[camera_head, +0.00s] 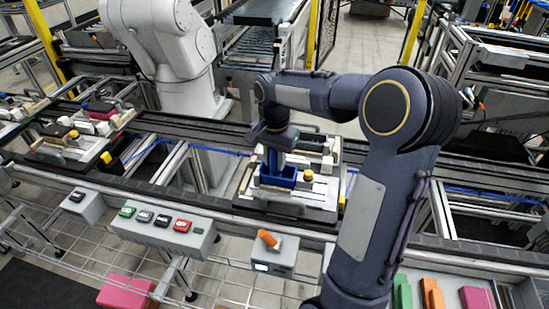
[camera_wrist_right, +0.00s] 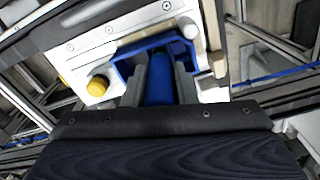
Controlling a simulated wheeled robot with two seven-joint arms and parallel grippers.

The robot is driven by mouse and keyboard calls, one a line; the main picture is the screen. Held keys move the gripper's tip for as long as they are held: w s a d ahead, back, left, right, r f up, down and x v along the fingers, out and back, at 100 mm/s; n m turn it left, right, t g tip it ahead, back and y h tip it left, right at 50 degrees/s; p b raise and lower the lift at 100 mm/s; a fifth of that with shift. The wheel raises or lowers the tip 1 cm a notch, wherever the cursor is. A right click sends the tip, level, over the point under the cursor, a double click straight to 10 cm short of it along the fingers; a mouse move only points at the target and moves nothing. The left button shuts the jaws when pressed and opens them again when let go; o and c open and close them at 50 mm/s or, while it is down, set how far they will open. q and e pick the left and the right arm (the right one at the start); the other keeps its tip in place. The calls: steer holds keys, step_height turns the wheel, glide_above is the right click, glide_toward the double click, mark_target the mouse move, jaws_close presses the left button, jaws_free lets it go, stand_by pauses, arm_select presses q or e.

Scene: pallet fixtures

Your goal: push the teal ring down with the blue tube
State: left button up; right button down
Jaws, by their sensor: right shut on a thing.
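My right gripper (camera_head: 274,148) points down over the pallet fixture in the middle of the head view. In the right wrist view the gripper (camera_wrist_right: 160,76) is shut on the blue tube (camera_wrist_right: 159,84), which lies between the two grey fingers. The tube is over or inside a blue square-walled holder (camera_wrist_right: 187,36); I cannot tell which. The holder also shows in the head view (camera_head: 277,182), on the white and grey pallet fixture. I cannot make out the teal ring in either view. My left gripper is not in view.
A yellow knob (camera_wrist_right: 97,86) stands on the fixture beside the holder. A button box (camera_head: 163,229) and a box with an orange handle (camera_head: 273,256) are in front of the conveyor. A white robot arm (camera_head: 165,50) stands behind it. Another loaded pallet is at the left.

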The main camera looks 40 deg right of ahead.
steer(key=shift+f, duration=0.4)
stand_by(0.5)
steer(key=shift+f, duration=0.5)
stand_by(2.8)
steer(key=shift+r, duration=0.15)
steer(key=shift+r+p, duration=3.3)
steer(key=shift+r, duration=0.65)
steer(key=shift+f, duration=0.1)
